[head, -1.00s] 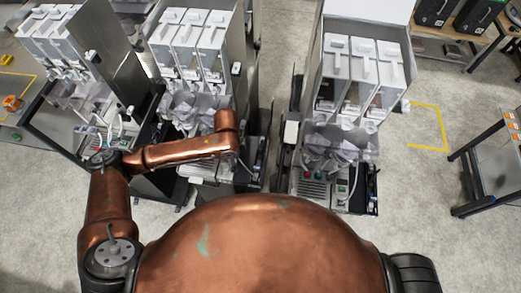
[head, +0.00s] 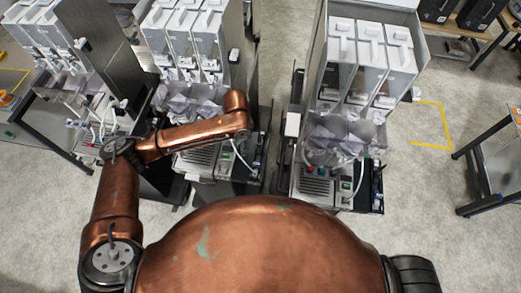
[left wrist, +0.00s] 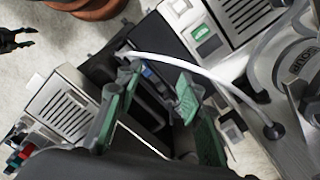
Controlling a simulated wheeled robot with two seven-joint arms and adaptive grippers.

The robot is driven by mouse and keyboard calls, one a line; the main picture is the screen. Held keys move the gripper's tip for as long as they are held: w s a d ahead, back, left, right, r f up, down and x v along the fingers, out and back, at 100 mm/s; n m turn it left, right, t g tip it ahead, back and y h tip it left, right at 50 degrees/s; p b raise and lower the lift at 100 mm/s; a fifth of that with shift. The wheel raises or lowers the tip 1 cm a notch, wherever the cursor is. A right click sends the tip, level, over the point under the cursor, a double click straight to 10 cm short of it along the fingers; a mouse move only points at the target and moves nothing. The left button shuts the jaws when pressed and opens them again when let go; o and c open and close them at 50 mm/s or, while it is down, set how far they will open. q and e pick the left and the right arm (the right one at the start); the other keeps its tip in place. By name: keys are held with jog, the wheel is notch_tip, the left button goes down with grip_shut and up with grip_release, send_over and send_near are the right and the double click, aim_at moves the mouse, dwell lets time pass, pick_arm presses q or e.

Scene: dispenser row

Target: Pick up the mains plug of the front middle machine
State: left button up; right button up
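The front middle machine (head: 197,162) stands under my left arm in the head view. Its white cable (head: 240,154) shows beside the end of that arm. In the left wrist view the white cable (left wrist: 212,72) arches from a black grommet past the fingertips of my left gripper (left wrist: 152,92). The green-padded fingers are apart, with a dark gap and a blue part between them. I cannot make out the plug clearly; the cable's far end is by the left-hand fingertip. A dark forked shape, apparently my right gripper (left wrist: 18,40), shows at the left edge with its prongs apart.
The right machine (head: 318,185) stands across a narrow gap. It also shows at the left of the left wrist view (left wrist: 62,108). Another machine (head: 85,60) stands at the left. A black-framed table (head: 497,165) is at the far right, with clear floor before it.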

aim_at(260, 143)
pick_arm(q)
jog(key=w+d+f+n+b, duration=0.2)
jog(key=w+n+b, duration=0.1)
jog(key=b, duration=0.1)
jog(key=w+d+f+n+b, duration=0.2)
jog(key=w+n+b, duration=0.1)
jog(key=w+d+f+n+b, duration=0.2)
jog(key=w+f+n+b, duration=0.1)
jog(key=n+b, duration=0.1)
jog(key=shift+w+d+f+b, duration=0.1)
jog(key=shift+w+d+b, duration=0.1)
jog(key=shift+w+b, duration=0.1)
jog(key=shift+w+d+f+n+b, duration=0.1)
jog(key=shift+w+d+n+b, duration=0.2)
jog(key=shift+n+b, duration=0.15)
jog(key=shift+s+f, duration=0.1)
jog(key=shift+f, duration=0.5)
jog(key=f, duration=0.6)
jog(key=shift+d+f+p, duration=0.2)
jog(key=shift+p, duration=0.15)
jog(key=shift+c, duration=0.5)
grip_shut()
